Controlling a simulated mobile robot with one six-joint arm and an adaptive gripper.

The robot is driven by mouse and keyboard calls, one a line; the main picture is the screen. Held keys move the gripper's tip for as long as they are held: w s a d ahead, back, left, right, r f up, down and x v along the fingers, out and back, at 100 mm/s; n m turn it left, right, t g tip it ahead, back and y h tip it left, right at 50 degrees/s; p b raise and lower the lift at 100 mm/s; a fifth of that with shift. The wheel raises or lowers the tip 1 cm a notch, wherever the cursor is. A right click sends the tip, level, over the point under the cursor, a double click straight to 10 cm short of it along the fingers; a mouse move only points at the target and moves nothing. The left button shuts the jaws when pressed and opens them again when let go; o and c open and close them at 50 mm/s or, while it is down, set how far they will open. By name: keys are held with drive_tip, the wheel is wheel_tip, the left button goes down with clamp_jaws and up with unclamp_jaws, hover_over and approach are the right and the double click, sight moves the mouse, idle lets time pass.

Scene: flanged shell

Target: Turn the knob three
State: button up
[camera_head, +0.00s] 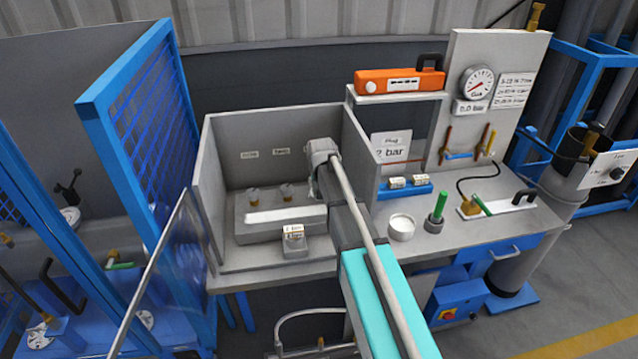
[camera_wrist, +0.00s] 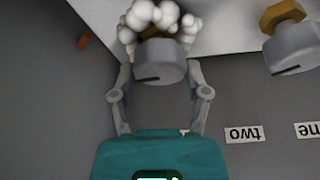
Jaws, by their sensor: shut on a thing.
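In the wrist view a grey knob (camera_wrist: 160,62) with a dark line on its face sits between the two fingers of my gripper (camera_wrist: 160,72), which is shut on it. White foam-like blobs (camera_wrist: 152,14) surround its brass stem. Another grey knob (camera_wrist: 292,48) on a brass stem is to the right. Upside-down labels read "two" (camera_wrist: 245,133) and "one", partly cut off. No label for the held knob shows. In the head view two knobs (camera_head: 253,195) (camera_head: 286,191) stand on the grey block, left of my arm; my arm hides the held knob.
The block stands inside a grey open-front box (camera_head: 225,130). A small labelled block (camera_head: 294,241) is in front. To the right, the bench (camera_head: 460,237) carries a white cup (camera_head: 401,227), a green-handled item (camera_head: 438,208) and a gauge panel. A clear panel (camera_head: 165,265) stands at the left.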

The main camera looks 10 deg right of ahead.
drive_tip(key=shift+m+h, duration=0.3)
drive_tip(key=shift+m, duration=0.3)
drive_tip(key=o, duration=1.1)
drive_tip(key=shift+o, duration=0.2)
drive_tip(key=shift+n, duration=0.4)
